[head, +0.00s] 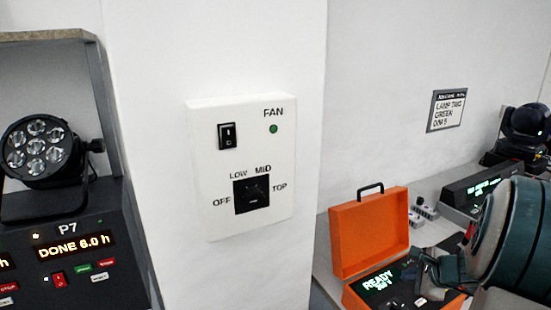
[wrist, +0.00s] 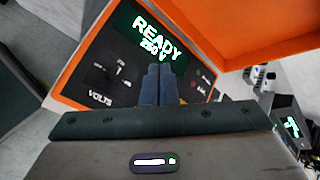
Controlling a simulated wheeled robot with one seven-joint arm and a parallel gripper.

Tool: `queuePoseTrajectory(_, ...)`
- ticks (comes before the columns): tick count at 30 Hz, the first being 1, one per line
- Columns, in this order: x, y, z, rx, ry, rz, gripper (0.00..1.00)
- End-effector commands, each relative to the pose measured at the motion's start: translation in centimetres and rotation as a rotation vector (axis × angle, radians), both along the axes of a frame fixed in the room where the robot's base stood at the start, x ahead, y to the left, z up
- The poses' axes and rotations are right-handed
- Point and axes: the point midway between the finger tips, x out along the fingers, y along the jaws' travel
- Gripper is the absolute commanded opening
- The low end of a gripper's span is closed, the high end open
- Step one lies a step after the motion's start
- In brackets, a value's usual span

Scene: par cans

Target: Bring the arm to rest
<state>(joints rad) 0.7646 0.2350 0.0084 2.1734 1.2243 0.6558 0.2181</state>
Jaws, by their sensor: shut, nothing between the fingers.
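My gripper (wrist: 158,85) is shut and empty in the wrist view, its two dark fingers side by side. Its tips are over the panel of an orange case, just below the lit text "READY 250 V"; I cannot tell whether they touch it. In the head view my gripper (head: 436,270) is at the lower right, in front of the open orange case (head: 370,232), and my arm covers part of the bench there. The case's panel (wrist: 100,70) has a knob marked VOLTS at left and small buttons at right.
A white fan box (head: 240,165) with a switch, a green lamp and a knob is on the wall pillar. At left a par can (head: 38,150) stands above a panel reading "DONE 6.0 h" (head: 75,246). A sign (head: 446,110), a dark lamp head (head: 526,125) and a black display unit (head: 472,190) are at right.

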Motion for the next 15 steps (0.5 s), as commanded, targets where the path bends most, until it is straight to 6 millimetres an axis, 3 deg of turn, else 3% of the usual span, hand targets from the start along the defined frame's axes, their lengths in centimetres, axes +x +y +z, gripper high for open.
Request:
queuePoseTrajectory(1,-0.1,3.4,1.3,-0.057,0.002,0.13,0.0)
queuePoseTrajectory(6,-3.0,12.9,3.8,-0.267,0.036,0.572,0.0)
queuePoseTrajectory(10,-6.8,18.2,5.0,-0.44,0.058,0.895,0.0)
queuePoseTrajectory(15,-12.3,22.4,5.9,-0.687,0.089,1.282,0.0)
